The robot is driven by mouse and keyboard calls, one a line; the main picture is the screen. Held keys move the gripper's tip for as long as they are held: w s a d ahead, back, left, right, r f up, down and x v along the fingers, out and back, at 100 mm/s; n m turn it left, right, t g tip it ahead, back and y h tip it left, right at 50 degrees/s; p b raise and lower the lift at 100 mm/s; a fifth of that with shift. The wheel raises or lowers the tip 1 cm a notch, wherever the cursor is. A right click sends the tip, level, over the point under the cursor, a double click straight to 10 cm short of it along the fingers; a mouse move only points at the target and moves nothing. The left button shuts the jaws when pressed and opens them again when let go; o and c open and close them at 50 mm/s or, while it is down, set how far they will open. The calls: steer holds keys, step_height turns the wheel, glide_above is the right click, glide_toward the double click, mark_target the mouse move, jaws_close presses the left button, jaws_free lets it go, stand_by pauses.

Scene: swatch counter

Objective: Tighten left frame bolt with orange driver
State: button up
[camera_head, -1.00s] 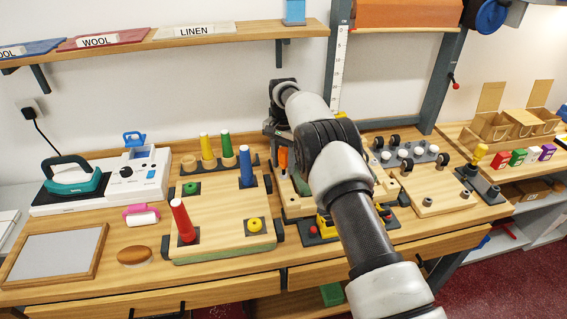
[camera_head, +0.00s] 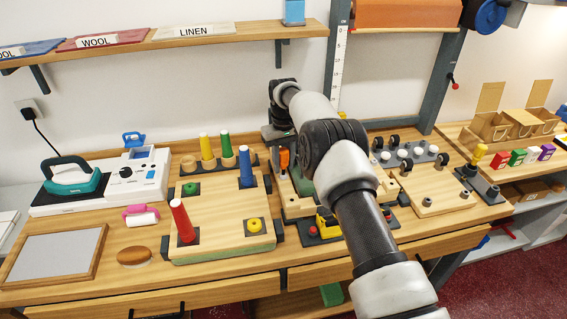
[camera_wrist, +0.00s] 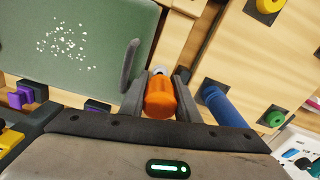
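The orange driver (camera_head: 284,158) stands upright behind the pale wooden board, at the left side of my forearm in the head view. In the wrist view its orange handle (camera_wrist: 160,98) sits between the two fingers of my gripper (camera_wrist: 160,90), with both fingers against its sides. A small pale round piece (camera_wrist: 159,70) shows just past the handle; I cannot tell whether it is part of the driver or a bolt. My arm hides much of the fixture there. I cannot make out which part is the left frame bolt.
A peg board (camera_head: 225,215) with red, blue and yellow pieces lies left of my gripper. A blue peg (camera_wrist: 224,106) stands close to the fingers. A green plate (camera_wrist: 75,45) lies beside them. Another wooden board (camera_head: 440,190) with grey knobs lies to the right.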

steer(key=m, duration=0.3)
steer(key=shift+m, duration=0.4)
steer(key=shift+c, duration=0.4)
steer(key=m, duration=0.3)
steer(key=shift+m, duration=0.3)
steer(key=m, duration=0.3)
steer(key=shift+m, duration=0.3)
steer(key=m, duration=0.3)
steer(key=shift+m, duration=0.4)
steer(key=o, duration=0.8)
